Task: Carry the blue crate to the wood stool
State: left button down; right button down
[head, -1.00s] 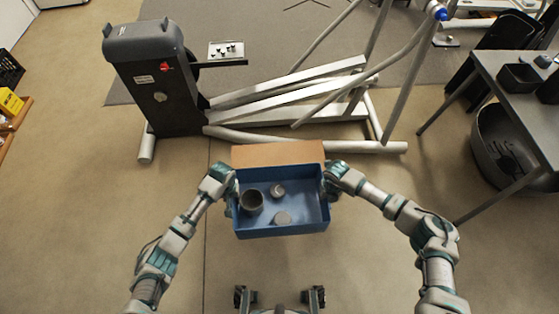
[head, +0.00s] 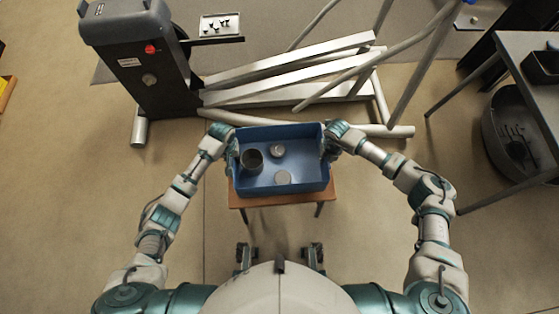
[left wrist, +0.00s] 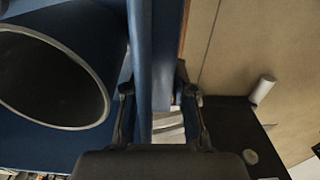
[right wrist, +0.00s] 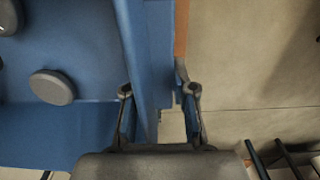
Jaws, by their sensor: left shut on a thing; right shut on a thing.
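The blue crate (head: 284,190) is level over the wood stool (head: 285,200), whose near edge and legs show below it in the head view. I cannot tell whether the crate touches the stool top. My left gripper (head: 234,152) is shut on the crate's left wall, and my right gripper (head: 328,148) is shut on its right wall. The wrist views show the fingers astride the blue walls. A dark grey cup (head: 251,161) and two round grey pieces (head: 277,151) (head: 283,177) lie in the crate. A brown stool strip shows beside the wall in the right wrist view (right wrist: 181,35).
The elliptical machine (head: 150,65) and its pale floor bar (head: 370,130) lie just beyond the crate. A grey table (head: 520,62) and a dark round tub (head: 512,135) stand at the right. Floor at left is clear.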

pick_arm(q)
jog(key=shift+s+r, duration=0.15)
pick_arm(e)
jog(key=shift+s+d+r, duration=0.1)
jog(key=shift+d, duration=0.1)
